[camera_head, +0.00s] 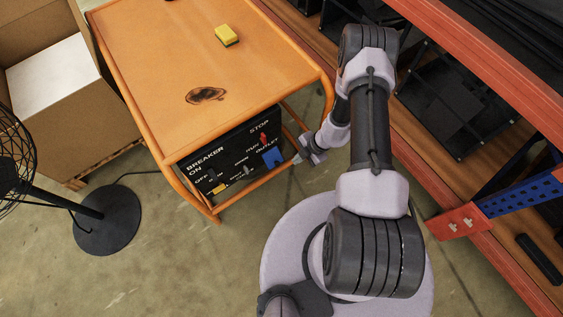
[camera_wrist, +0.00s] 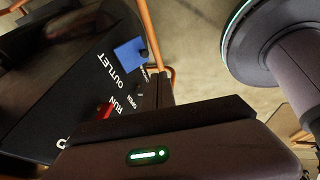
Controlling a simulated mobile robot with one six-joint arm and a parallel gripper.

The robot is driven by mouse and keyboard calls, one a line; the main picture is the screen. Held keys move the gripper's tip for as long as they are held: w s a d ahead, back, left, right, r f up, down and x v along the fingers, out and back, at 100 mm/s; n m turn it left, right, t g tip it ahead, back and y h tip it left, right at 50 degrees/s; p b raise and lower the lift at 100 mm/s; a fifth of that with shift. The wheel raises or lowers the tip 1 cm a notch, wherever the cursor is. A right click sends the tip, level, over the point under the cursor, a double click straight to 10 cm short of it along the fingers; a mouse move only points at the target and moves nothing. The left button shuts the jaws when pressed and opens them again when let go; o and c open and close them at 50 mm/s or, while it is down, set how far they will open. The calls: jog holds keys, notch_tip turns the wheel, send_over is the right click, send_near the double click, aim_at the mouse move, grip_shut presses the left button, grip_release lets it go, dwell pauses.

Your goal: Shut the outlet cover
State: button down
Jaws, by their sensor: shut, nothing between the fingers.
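The outlet cover (camera_head: 272,157) is a small blue flap at the right end of the black panel (camera_head: 232,152), beside the word OUTLET. In the wrist view the blue cover (camera_wrist: 128,54) appears as a square with a small dark part at its right edge. I cannot tell how far it is swung open. My gripper (camera_head: 298,159) is shut and empty, just right of the cover in the head view. Whether its tips touch the cover is unclear.
The panel sits under the top of an orange cart (camera_head: 160,60), whose legs and rails are close to my gripper. A red switch (camera_head: 263,138) is near the cover. A yellow sponge (camera_head: 227,35) lies on the cart. A shelf rack (camera_head: 500,60) stands at right, a fan (camera_head: 105,220) at left.

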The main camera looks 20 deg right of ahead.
jog(key=b, duration=0.6)
send_near(274, 159)
jog(key=s+a+f, duration=0.2)
jog(key=s+f, duration=0.1)
jog(key=f, duration=0.2)
jog(key=shift+w+d+f+m+b, duration=0.1)
jog(key=shift+d+m+b, duration=0.05)
jog(key=shift+m+b, duration=0.2)
